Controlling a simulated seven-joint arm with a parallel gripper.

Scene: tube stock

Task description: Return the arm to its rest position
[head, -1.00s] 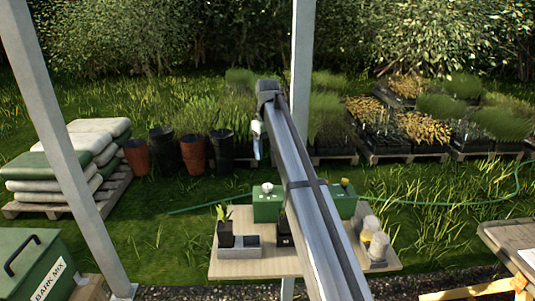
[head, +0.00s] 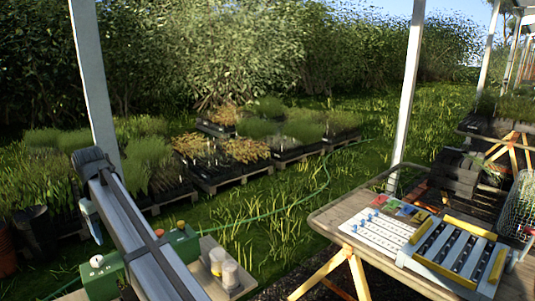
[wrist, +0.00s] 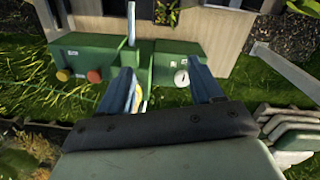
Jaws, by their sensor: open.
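My arm reaches out over the small wooden bench, whose top (head: 207,246) shows at the lower left of the head view. My gripper (head: 91,221) hangs from the far end of the arm, beyond the bench. In the wrist view, my gripper (wrist: 165,84) has two blue fingers spread wide apart with nothing held between them. Green boxes with knobs (wrist: 178,64) lie in line with the fingers, apart from them as far as I can tell. In the head view, one green box (head: 180,243) stands beside my arm, which hides part of the bench.
Pale jars (head: 229,273) stand on the bench. A larger table (head: 330,215) on the right holds a chart and a yellow-ended rack (head: 455,252). Posts (head: 408,95) rise nearby. Plant pallets (head: 225,180) sit on the grass behind. Stacked bags (wrist: 292,135) show in the wrist view.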

